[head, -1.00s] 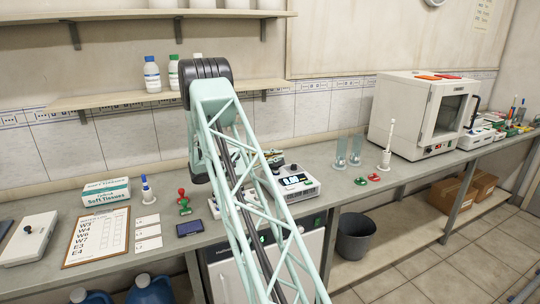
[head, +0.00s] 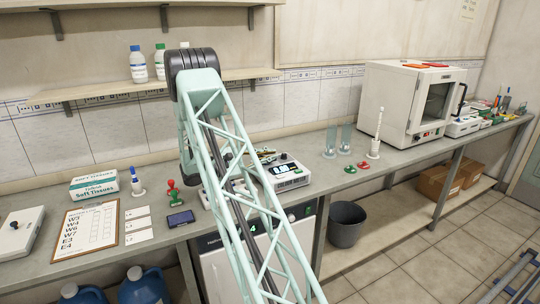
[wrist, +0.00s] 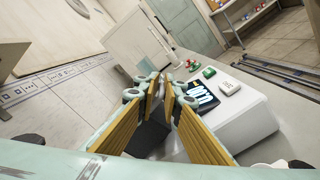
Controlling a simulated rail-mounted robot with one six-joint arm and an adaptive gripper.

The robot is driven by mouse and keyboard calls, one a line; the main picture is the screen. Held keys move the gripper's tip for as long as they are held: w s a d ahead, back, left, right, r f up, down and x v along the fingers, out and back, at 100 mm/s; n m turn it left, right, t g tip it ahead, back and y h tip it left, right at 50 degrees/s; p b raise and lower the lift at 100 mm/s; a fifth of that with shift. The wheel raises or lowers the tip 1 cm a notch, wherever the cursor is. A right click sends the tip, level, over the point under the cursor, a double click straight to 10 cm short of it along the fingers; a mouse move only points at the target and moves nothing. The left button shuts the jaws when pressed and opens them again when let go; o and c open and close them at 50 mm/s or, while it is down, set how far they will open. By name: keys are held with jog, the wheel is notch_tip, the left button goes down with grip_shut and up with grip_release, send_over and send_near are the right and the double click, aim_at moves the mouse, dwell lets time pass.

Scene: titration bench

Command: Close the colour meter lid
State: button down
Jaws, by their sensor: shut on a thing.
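The colour meter (head: 290,175) is a white box with a lit display, on the bench just right of my arm in the head view. In the wrist view, its white body (wrist: 238,126) and dark display (wrist: 203,98) lie right of my gripper (wrist: 167,88). My gripper's tan-padded fingers are close together at the meter's edge. A dark square part (wrist: 151,137), seemingly the meter's lid, shows at and below the fingers, partly covered by them. The exact contact and the lid's angle are hard to see. In the head view, my arm hides part of the meter's left side.
Two glass cylinders (head: 338,141) and red and green small pieces (head: 357,167) stand right of the meter. A white oven (head: 410,103) is farther right. The bench between meter and cylinders is clear.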

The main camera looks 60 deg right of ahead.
jog(key=shift+f, duration=0.2)
jog(key=c, duration=2.9)
grip_release()
jog(key=shift+w+d+f, duration=0.1)
jog(key=shift+w+d, duration=0.05)
jog(key=shift+o, duration=0.2)
jog(key=shift+a, duration=0.2)
jog(key=v, duration=1.1)
jog(key=shift+w+a, duration=0.2)
jog(key=shift+a, duration=0.1)
jog(key=shift+a+r, duration=0.1)
jog(key=shift+r, duration=0.1)
